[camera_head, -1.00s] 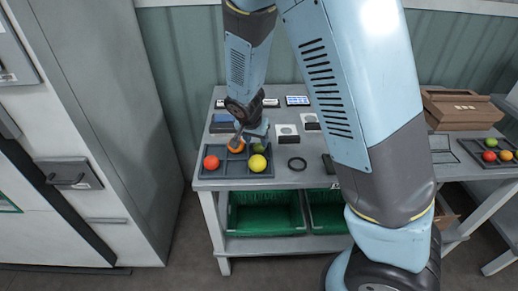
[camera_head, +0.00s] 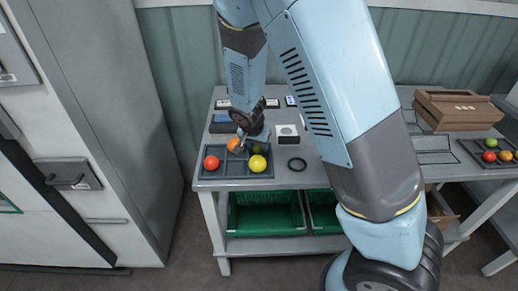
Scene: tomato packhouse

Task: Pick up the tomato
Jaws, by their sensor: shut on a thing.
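An orange tomato (camera_head: 233,144) is at the back of a dark divided tray (camera_head: 234,174) on the table. My gripper (camera_head: 238,142) is at this tomato, partly covering it, and is shut on it. I cannot tell whether the tomato still touches the tray. A red tomato (camera_head: 211,163) sits in the tray's front left part and a yellow one (camera_head: 257,163) in its front right part. A dark green tomato (camera_head: 257,149) lies behind the yellow one, partly in shadow.
A black ring (camera_head: 297,164) and a white-topped block (camera_head: 287,131) lie right of the tray. Green crates (camera_head: 266,219) stand on the shelf below. A tall grey cabinet (camera_head: 130,130) is close on the left. A brown box (camera_head: 455,108) and another tomato tray (camera_head: 488,163) are at right.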

